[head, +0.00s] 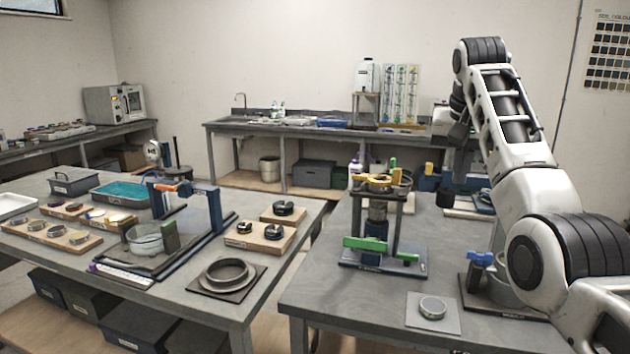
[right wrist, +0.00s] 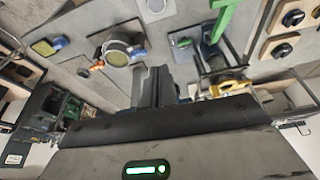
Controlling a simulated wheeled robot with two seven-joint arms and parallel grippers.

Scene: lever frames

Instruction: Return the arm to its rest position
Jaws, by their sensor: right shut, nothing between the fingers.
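My right arm (head: 535,200) rises from the lower right of the head view, bends at the top and comes down on its far side. My right gripper (head: 459,132) is small and partly hidden there, above the back of the right table. In the right wrist view its fingers (right wrist: 155,88) are together with nothing between them, clear of the objects below. A lever frame with a green bar and yellow top (head: 378,225) stands on the right table, apart from the gripper; its green bar (right wrist: 222,18) shows in the wrist view. My left gripper is out of view.
The right table (head: 330,290) also holds a grey plate with a round tin (head: 432,307) and a vessel with a blue clamp (head: 481,259). The left table carries a blue lever frame (head: 215,205), a ring on a dark plate (head: 227,272) and wooden blocks (head: 260,236).

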